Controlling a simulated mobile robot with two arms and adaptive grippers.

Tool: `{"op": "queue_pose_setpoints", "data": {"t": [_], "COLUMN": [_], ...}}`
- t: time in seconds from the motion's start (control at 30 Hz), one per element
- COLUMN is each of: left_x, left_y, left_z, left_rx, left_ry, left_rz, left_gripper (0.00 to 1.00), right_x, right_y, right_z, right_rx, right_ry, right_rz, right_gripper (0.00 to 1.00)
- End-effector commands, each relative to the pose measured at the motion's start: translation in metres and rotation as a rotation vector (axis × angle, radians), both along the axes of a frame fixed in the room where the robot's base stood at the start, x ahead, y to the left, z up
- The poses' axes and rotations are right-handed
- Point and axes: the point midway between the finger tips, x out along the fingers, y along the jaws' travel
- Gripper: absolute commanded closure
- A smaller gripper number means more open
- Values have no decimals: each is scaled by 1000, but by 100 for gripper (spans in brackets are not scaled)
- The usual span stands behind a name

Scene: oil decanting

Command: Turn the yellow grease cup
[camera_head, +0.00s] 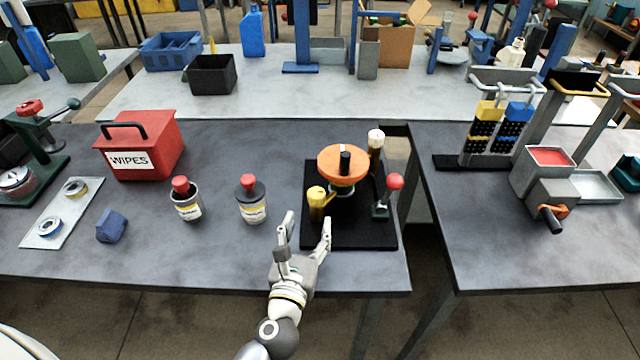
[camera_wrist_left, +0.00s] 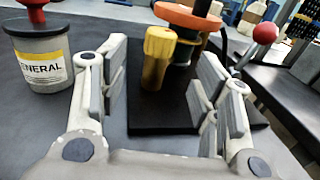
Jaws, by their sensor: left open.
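The yellow grease cup (camera_head: 317,203) stands upright on a black base plate (camera_head: 345,238), in front and to the left of an orange round wheel (camera_head: 335,163). My left gripper (camera_head: 305,233) is open, with its fingers pointing at the cup from the front. In the left wrist view the cup (camera_wrist_left: 159,58) shows between the two open fingers (camera_wrist_left: 160,100), beyond their tips and apart from them. Nothing is between the fingers. My right gripper is in neither view.
Two tins with red knobs, a near one (camera_head: 252,204) and a farther-left one (camera_head: 186,199), stand left of the base plate. A red-knobbed lever (camera_head: 394,183) stands at its right. A red wipes box (camera_head: 140,146) and blue block (camera_head: 111,226) are farther left. A gap separates the right table.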

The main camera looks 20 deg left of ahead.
Motion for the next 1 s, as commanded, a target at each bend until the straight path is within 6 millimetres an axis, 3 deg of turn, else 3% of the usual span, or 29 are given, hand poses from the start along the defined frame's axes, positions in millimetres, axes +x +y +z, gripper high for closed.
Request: {"op": "queue_pose_setpoints", "data": {"t": [0.37,0.6,0.73,1.0], "left_x": [61,93,101,103], "left_y": [6,9,10,10], "left_z": [2,0,-1,-1], "left_rx": [0,-1,-1,-1], "left_ry": [-1,1,1,1], "left_rz": [1,0,0,0], "left_gripper": [42,42,42,42], "right_x": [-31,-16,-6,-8], "right_y": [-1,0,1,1], "right_z": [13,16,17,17], "right_rx": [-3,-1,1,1], "right_ry": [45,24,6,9], "right_rz": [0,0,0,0], "right_gripper": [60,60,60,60]}}
